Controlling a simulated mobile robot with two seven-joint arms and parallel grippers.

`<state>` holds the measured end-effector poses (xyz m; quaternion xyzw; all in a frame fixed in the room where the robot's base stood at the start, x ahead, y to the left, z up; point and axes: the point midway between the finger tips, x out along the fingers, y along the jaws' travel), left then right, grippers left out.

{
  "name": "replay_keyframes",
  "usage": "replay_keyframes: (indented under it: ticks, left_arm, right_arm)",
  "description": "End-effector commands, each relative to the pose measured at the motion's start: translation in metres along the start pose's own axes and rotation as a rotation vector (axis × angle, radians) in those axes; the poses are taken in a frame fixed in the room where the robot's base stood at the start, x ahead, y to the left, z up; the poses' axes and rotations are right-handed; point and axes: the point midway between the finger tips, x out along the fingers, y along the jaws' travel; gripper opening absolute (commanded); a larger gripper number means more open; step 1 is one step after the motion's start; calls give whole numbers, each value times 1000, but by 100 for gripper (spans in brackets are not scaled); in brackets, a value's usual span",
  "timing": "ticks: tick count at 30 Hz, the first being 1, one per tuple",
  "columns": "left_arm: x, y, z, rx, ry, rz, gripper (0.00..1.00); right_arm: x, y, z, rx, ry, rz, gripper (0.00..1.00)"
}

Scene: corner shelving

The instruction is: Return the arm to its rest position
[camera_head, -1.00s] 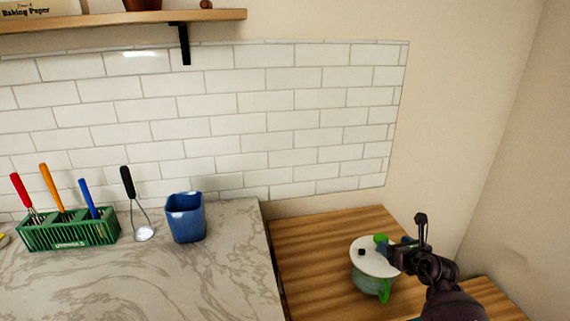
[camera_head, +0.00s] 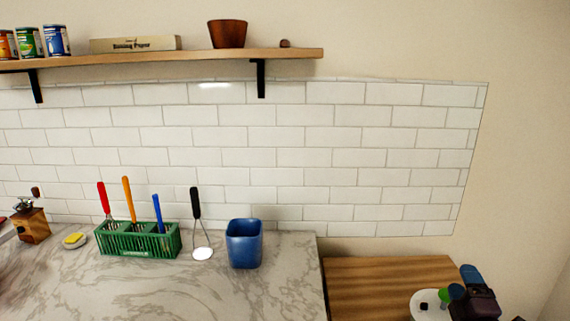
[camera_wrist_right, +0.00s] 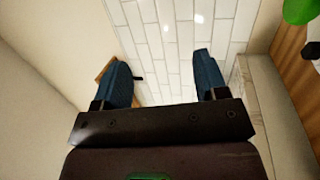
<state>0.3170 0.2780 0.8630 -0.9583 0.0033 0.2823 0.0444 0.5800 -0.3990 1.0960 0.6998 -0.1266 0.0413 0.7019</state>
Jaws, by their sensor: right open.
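My right gripper (camera_head: 463,283) is at the lower right in the head view, in front of the wooden counter and overlapping the lidded pot in the picture. In the right wrist view its two blue fingers (camera_wrist_right: 163,72) stand apart with nothing between them, and white wall tiles show beyond. The rest of my right arm is mostly out of the head view. My left gripper is in neither view.
A pot with a white lid (camera_head: 421,311) and green knob sits on the wooden counter (camera_head: 375,280), cut off below. A blue cup (camera_head: 244,244), a green utensil rack (camera_head: 138,242) and a yellow sponge (camera_head: 75,240) stand on the marble counter. A shelf (camera_head: 200,60) runs above.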

Motion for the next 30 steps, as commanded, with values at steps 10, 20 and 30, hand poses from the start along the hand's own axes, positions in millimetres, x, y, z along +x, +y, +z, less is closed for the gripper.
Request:
replay_keyframes:
  ticks: [10, 20, 30]
  left_arm:
    - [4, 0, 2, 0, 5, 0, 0]
    - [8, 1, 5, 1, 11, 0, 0]
    - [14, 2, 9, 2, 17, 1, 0]
  right_arm:
    - [-66, -54, -17, 647, -146, -163, 66]
    - [-166, -123, -61, 1183, -308, -457, 66]
    - [-286, -168, -95, 1372, -439, -678, 66]
